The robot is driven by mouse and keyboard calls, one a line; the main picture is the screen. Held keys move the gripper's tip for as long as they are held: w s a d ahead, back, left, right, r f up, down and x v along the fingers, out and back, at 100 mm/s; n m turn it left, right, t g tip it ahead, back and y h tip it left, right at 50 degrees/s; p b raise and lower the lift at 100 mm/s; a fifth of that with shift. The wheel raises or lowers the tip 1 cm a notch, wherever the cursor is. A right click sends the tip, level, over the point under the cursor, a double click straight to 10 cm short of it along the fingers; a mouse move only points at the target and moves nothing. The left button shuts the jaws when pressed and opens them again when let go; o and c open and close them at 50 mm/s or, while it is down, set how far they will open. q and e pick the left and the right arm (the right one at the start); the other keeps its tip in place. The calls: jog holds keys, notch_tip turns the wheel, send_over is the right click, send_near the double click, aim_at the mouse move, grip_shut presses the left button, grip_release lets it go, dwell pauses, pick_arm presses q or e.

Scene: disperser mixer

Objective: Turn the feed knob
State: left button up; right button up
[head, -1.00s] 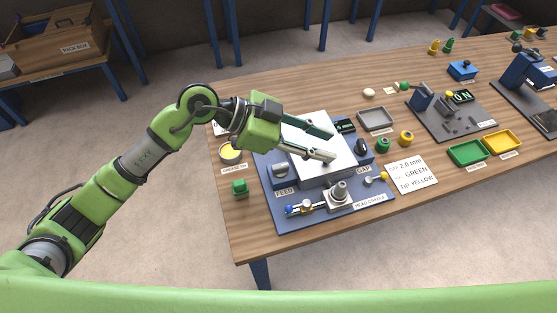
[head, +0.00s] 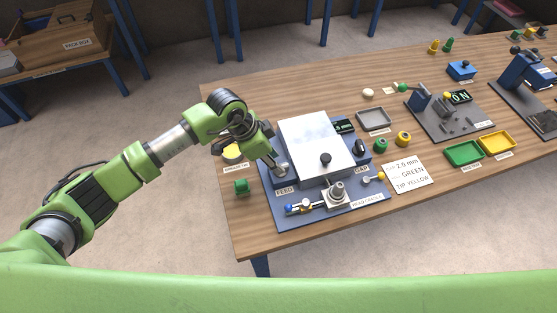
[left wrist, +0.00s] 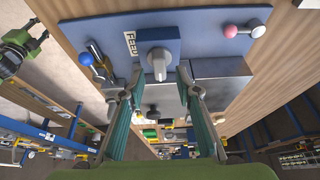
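The feed knob (left wrist: 158,62) is a grey knob with a raised grip bar, on the blue base plate beside the FEED label (left wrist: 131,43). My left gripper (left wrist: 160,74) is open, with one fingertip on each side of the knob; I cannot tell whether they touch it. In the head view my left gripper (head: 279,168) points down at the knob, which is partly hidden behind the fingers, above the FEED label (head: 285,191).
A white box-shaped housing (head: 318,140) with a black knob stands right beside the feed knob. A small mechanism with a blue ball (head: 291,209) lies at the plate's front. A green part (head: 241,187) and a yellow-topped dish (head: 231,152) are left of the plate.

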pick_arm(q)
jog(key=shift+x, duration=1.75)
grip_shut()
